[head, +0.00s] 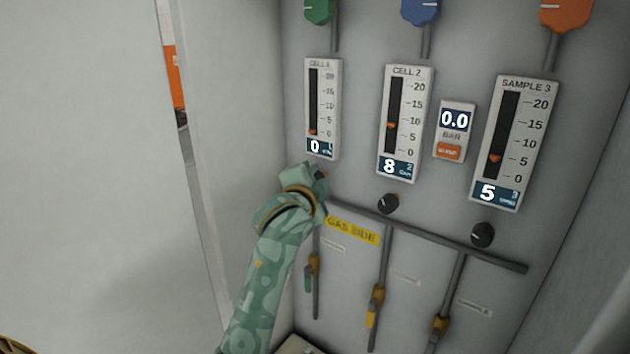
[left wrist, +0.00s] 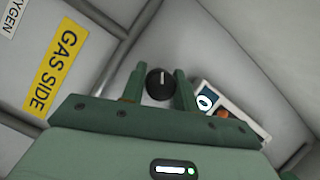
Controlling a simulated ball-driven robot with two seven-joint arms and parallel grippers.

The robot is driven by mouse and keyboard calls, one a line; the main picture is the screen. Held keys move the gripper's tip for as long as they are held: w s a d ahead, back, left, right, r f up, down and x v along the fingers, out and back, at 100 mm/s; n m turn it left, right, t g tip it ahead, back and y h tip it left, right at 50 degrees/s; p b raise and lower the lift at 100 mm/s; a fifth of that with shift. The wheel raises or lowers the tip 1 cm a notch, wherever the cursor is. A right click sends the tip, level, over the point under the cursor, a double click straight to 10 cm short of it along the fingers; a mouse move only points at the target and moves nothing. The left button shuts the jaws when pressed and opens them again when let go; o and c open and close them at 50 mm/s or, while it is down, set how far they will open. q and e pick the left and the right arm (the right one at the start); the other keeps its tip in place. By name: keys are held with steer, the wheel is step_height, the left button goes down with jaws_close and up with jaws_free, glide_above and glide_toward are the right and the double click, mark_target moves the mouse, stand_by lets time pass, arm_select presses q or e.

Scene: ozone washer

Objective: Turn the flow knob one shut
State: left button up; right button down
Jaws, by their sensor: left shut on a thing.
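Flow knob one is a small black round knob (left wrist: 160,88) with a white pointer line, seen in the left wrist view. My left gripper (left wrist: 158,84) has one green finger on each side of it and is shut on it. In the head view my left gripper (head: 319,176) is at the panel just below the Cell 1 flow meter (head: 322,100), and it hides the knob there. The Cell 1 display (head: 320,148) reads 0 and its orange float sits near the bottom of the scale. My right gripper is not in view.
Two more black knobs sit to the right, under Cell 2 (head: 388,203) and under Sample 3 (head: 482,235). Cell 2 reads 8 and Sample 3 reads 5. A grey pipe (head: 440,240) and valves run below. The white cabinet door (head: 235,130) stands at the left.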

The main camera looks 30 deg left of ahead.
arm_select(q)
steer(key=shift+n+h, duration=0.3)
steer(key=shift+n, duration=0.4)
steer(key=shift+f+g, duration=0.1)
steer(key=shift+g, duration=0.2)
steer(key=o, duration=1)
steer(key=shift+a, duration=0.1)
